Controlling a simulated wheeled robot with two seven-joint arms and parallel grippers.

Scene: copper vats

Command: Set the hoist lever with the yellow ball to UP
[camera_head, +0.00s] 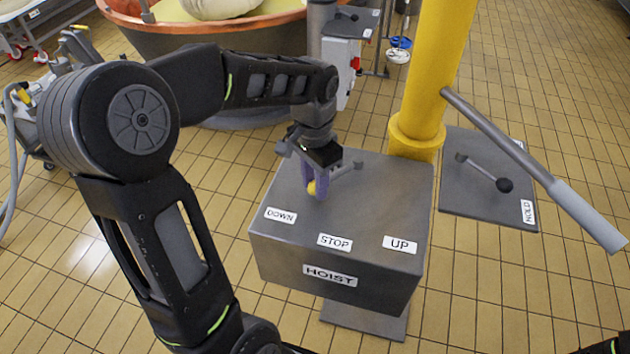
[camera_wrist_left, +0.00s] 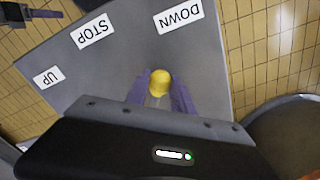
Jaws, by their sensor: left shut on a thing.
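The hoist box (camera_head: 345,245) is a grey box with DOWN (camera_head: 280,215), STOP (camera_head: 335,242) and UP (camera_head: 400,245) labels along its front top edge. Its lever (camera_head: 348,166) points left and forward, toward the DOWN side. The yellow ball (camera_head: 312,188) at its end sits between the purple fingers of my left gripper (camera_head: 318,185), which is shut on it. The left wrist view shows the ball (camera_wrist_left: 160,82) between both fingers, nearest the DOWN label (camera_wrist_left: 180,15). A dark gripper with a purple finger, seemingly my right one (camera_wrist_left: 45,13), shows at that view's top left corner; its jaws are unclear.
A yellow post (camera_head: 425,85) with a grey-handled bar (camera_head: 545,180) rises behind the box. A grey plate with a black-knobbed lever (camera_head: 503,185) and a HOLD label stands at right. A copper vat (camera_head: 215,35) stands behind my left arm.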

